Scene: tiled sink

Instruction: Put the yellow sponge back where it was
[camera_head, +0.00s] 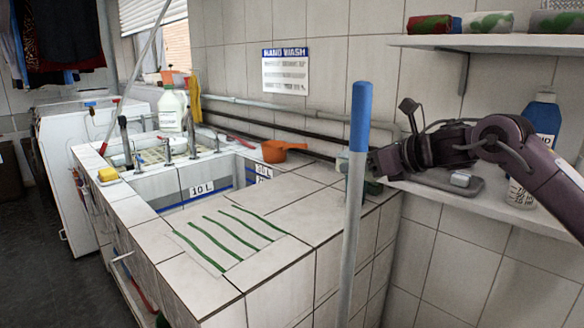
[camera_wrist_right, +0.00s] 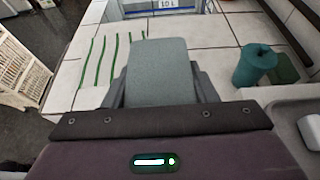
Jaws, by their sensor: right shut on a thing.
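The yellow sponge (camera_head: 108,174) lies on the tiled rim at the near left corner of the sink (camera_head: 175,190), far from my right gripper. My right gripper (camera_head: 368,162) is at the right end of the counter, partly behind a blue-topped pole. In the right wrist view, my right gripper (camera_wrist_right: 160,92) is shut on a grey-green block (camera_wrist_right: 157,72) with a flat face. The block is only partly visible in the head view (camera_head: 342,164). The sponge cannot be made out in the wrist view. My left gripper is not in view.
The pole (camera_head: 357,150) stands upright in front of the counter. A teal cup (camera_wrist_right: 254,66) and a dark green pad (camera_wrist_right: 284,68) are right of the held block. Green stripes (camera_head: 230,238) mark clear counter. An orange scoop (camera_head: 280,150) lies by the wall; a shelf (camera_head: 490,42) hangs above.

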